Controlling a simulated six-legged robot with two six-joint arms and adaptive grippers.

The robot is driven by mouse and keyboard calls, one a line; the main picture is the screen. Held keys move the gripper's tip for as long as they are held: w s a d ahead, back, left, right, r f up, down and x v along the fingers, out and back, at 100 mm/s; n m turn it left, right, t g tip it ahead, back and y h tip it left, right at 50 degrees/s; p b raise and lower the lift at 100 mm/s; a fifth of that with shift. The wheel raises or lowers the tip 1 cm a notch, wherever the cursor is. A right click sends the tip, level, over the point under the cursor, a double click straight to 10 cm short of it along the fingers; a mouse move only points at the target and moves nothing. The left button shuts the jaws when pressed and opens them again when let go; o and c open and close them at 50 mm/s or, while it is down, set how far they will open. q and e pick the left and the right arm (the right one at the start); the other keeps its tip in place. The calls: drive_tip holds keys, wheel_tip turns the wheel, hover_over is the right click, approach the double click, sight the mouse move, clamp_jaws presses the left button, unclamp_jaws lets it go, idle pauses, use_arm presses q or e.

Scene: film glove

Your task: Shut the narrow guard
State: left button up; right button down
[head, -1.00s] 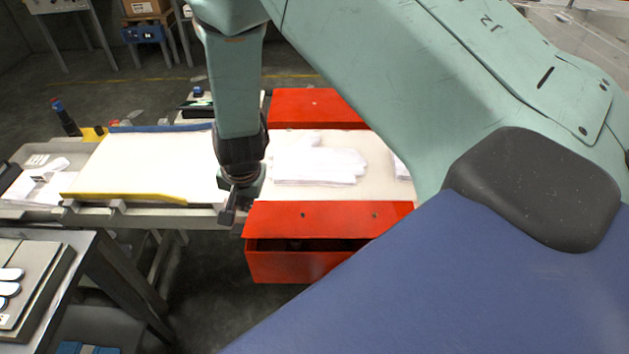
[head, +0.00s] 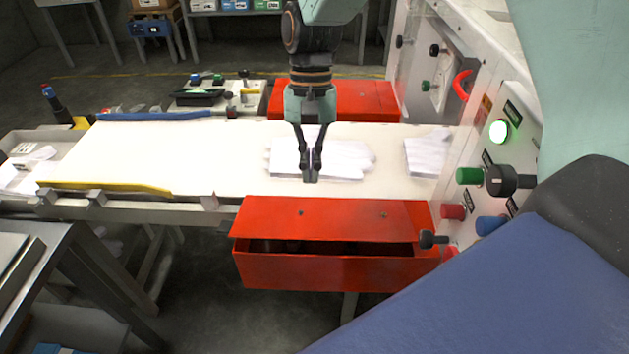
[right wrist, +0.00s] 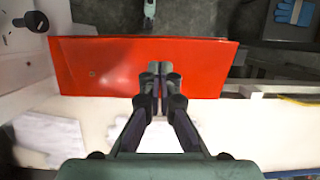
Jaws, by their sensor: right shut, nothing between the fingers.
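A red guard (head: 335,221) runs along the near side of the belt. Its lid is tilted up, with a dark gap between it and the red box front (head: 330,272). A second red guard (head: 345,99) stands at the far side; whether it is open I cannot tell. Which of the two is narrower is unclear. My right gripper (head: 311,180) is shut and empty, pointing down above the belt, just behind the near lid. In the right wrist view its fingertips (right wrist: 160,70) appear in front of the red lid (right wrist: 205,68). My left gripper is out of view.
White gloves (head: 345,160) lie on the pale belt (head: 190,150). A machine panel with knobs and a lit green button (head: 499,131) stands on the right. A black-knobbed lever (head: 428,240) sticks out by the near guard's right end. A yellow rail (head: 105,187) edges the belt.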

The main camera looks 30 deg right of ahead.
approach(312, 238)
drive_tip(key=b+x, duration=0.2)
drive_tip(key=x, duration=0.3)
drive_tip(key=shift+s+a+f, duration=0.1)
drive_tip(key=shift+s+f, duration=0.2)
drive_tip(key=shift+f, duration=0.4)
drive_tip(key=shift+w+f, duration=0.15)
drive_tip(key=shift+f, duration=0.05)
drive_tip(key=shift+a+r, duration=0.1)
drive_tip(key=shift+r, duration=0.05)
drive_tip(key=shift+s+f+t, duration=0.3)
drive_tip(key=shift+f, duration=0.35)
drive_tip(key=f, duration=0.1)
drive_tip(key=t, duration=0.1)
drive_tip(key=s+f+h, duration=0.1)
drive_tip(key=shift+s+a+f+t, duration=0.1)
drive_tip(key=shift+a+f+t, duration=0.2)
drive_tip(key=shift+a, duration=0.05)
drive_tip(key=shift+f, duration=0.65)
drive_tip(key=shift+r, duration=0.1)
